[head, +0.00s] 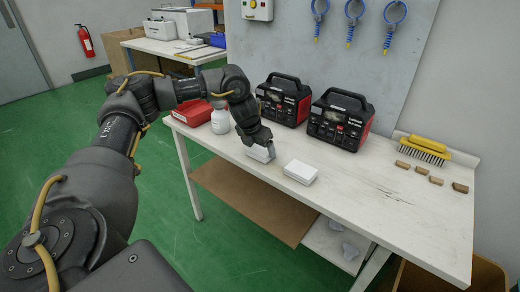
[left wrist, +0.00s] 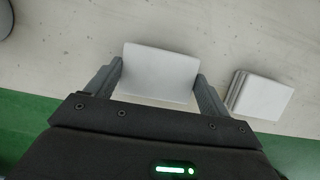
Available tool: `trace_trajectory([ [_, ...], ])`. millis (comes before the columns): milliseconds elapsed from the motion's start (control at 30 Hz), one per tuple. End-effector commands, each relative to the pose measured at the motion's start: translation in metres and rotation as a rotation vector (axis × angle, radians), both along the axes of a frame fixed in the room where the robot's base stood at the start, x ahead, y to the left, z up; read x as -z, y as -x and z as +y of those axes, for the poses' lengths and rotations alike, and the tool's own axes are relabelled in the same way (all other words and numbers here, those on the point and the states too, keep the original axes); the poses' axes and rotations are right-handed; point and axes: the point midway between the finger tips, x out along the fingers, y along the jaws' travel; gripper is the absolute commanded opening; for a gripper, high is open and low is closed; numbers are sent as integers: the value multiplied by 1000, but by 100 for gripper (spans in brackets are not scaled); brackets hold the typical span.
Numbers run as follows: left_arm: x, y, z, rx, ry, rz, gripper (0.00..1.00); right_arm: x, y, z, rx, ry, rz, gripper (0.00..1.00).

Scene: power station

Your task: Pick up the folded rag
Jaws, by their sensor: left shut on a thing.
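A white folded rag (left wrist: 160,72) is between the two fingers of my left gripper (left wrist: 158,85) in the left wrist view. In the head view my left gripper (head: 261,150) points down at the white table near its front edge, shut on the rag (head: 260,154). I cannot tell whether the rag still touches the table. A second white folded rag (head: 300,172) lies on the table just to the right, apart from the gripper; it also shows in the left wrist view (left wrist: 262,96). My right gripper is not in view.
The white table (head: 400,200) carries two black and red power units (head: 340,118), a white round container (head: 220,121), a red case (head: 193,112), a yellow brush (head: 425,148) and several small brown blocks (head: 436,180).

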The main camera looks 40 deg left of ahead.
Motion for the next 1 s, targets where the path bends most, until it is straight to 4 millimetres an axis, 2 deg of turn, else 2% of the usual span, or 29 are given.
trace_trajectory([
  [133,-13,-1,0,0,1,-3,59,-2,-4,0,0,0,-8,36],
  [233,-33,-1,-1,1,2,-5,59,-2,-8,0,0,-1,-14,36],
  [367,-66,26,-8,7,0,-7,59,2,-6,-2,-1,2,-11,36],
  [400,-77,35,-9,5,-1,-8,59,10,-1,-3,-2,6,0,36],
  [500,-93,47,-12,3,-3,-4,59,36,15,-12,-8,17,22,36],
  [700,-111,86,-22,5,-2,-3,59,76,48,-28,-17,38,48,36],
  [1000,-125,124,-31,2,-1,-2,59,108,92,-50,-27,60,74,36],
])
